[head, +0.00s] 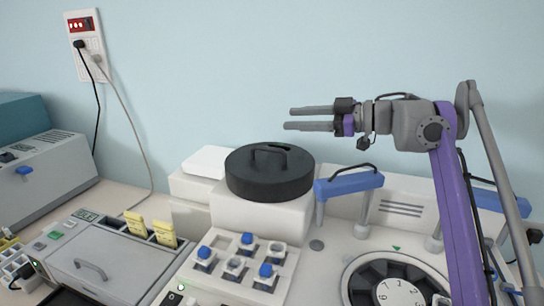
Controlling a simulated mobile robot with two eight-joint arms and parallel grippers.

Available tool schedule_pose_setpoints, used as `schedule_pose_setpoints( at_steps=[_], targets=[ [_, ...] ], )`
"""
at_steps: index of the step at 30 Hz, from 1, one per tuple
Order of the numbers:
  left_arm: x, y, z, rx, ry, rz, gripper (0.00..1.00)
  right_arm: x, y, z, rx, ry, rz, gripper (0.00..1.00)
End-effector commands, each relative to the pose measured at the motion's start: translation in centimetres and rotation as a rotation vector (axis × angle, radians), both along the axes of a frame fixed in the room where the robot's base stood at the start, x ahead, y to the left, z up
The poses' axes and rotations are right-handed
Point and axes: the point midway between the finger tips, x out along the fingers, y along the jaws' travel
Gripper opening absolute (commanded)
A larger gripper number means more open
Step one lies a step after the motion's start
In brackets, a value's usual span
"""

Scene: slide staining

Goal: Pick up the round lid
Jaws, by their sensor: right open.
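The round lid (262,185) is a thick dark disc with a raised handle on top. It rests on a white raised block of the machine in the middle of the head view. My right gripper (288,119) comes in from the right and points left. It is open and empty, above the lid and apart from it. My left gripper does not show.
A blue-handled bracket (348,184) stands right of the lid. A round dark carousel (392,285) with a numbered dial is at the lower right. Several blue-capped vials sit in a white rack (231,285) in front. A grey device (105,262) is at the left.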

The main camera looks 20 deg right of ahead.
Motion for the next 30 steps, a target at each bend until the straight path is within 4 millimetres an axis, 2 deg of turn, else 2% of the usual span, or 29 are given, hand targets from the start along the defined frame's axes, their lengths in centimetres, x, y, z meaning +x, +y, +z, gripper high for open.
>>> schedule_pose_setpoints(
  at_steps=[9,14,22,30],
  targets=[
    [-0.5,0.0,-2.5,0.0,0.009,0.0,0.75,0.0,0.1,-6.0,0.0,0.001,0.0,0.51],
    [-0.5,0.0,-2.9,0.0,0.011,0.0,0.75,0.0,0.1,-8.3,0.0,0.0,0.0,0.51],
    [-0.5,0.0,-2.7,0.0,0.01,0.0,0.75,1.4,2.0,-8.2,0.001,0.0,0.003,0.51],
    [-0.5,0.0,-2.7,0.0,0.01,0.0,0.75,3.9,5.4,-8.8,0.0,-0.001,0.002,0.51]
  ],
)
